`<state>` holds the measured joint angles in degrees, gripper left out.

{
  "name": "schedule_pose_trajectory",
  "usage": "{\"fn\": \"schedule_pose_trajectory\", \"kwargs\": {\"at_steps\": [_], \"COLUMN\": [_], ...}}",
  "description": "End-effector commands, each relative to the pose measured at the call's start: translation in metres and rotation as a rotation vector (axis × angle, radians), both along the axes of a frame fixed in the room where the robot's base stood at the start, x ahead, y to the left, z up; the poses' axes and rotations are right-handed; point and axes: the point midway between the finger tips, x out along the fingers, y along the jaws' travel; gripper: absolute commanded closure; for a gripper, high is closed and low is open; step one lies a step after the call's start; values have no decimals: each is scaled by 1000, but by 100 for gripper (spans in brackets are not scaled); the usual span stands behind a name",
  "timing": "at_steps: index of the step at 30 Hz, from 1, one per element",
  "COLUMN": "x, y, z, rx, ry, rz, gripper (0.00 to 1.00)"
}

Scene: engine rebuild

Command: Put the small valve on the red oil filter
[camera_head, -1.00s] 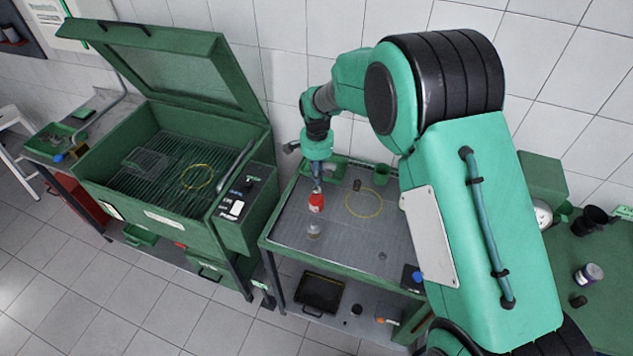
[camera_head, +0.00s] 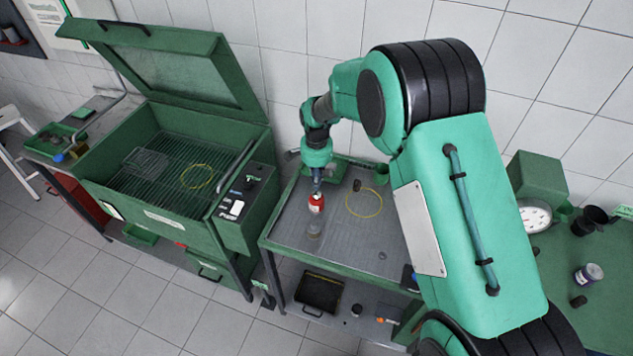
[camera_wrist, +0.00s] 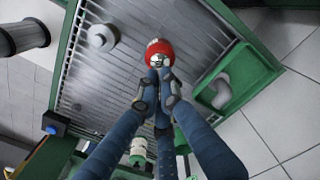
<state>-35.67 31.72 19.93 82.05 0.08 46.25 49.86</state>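The red oil filter (camera_head: 316,204) stands on the grey worktable, below my gripper (camera_head: 317,189). In the wrist view the red filter (camera_wrist: 160,46) is just beyond the tips of my gripper (camera_wrist: 158,78). The fingers are drawn together around a small silvery piece (camera_wrist: 157,61), which looks like the small valve. This piece overlaps the red filter in view, and I cannot tell whether the two touch. The fingers hide part of it.
A yellow ring (camera_head: 364,213) lies around bare tabletop. A green open-lidded washer (camera_head: 170,215) stands left.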

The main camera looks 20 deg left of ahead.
Motion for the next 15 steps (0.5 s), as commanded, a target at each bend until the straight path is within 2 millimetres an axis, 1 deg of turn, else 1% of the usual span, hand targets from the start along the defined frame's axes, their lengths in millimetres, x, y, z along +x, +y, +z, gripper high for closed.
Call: {"fn": "schedule_pose_trajectory", "kwargs": {"at_steps": [8,12,15], "x": [0,0,0], "y": [0,0,0], "z": [-3,-2,-2], "rx": [0,0,0], "ry": [0,0,0], "rz": [0,0,0], "gripper": [100,76,76]}}
